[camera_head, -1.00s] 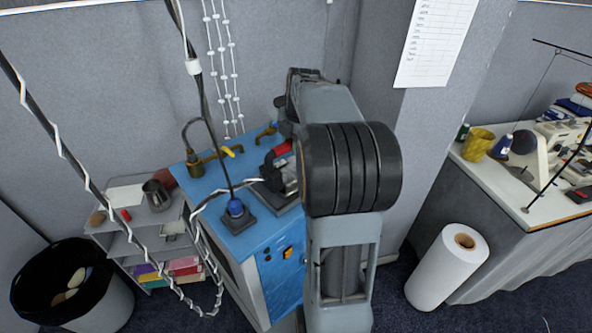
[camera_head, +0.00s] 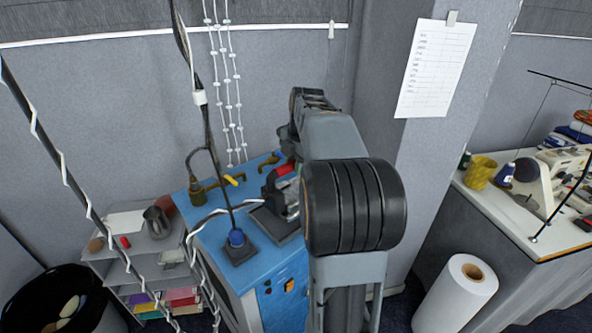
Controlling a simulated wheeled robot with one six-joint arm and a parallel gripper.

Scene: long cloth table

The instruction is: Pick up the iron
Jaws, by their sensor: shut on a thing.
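The iron (camera_head: 282,193), dark and metallic with a red part on top, is over a dark rest plate (camera_head: 270,223) on the blue cabinet. My gripper (camera_head: 291,158) is mostly hidden behind my own arm, which covers the iron's right side. It is shut on the iron at its upper part. The iron appears slightly raised above the plate, but the gap under it is hard to see.
A white cable hangs left. A grey shelf (camera_head: 122,246) stands left, a sewing table right, and a white roll (camera_head: 455,300) on the floor.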

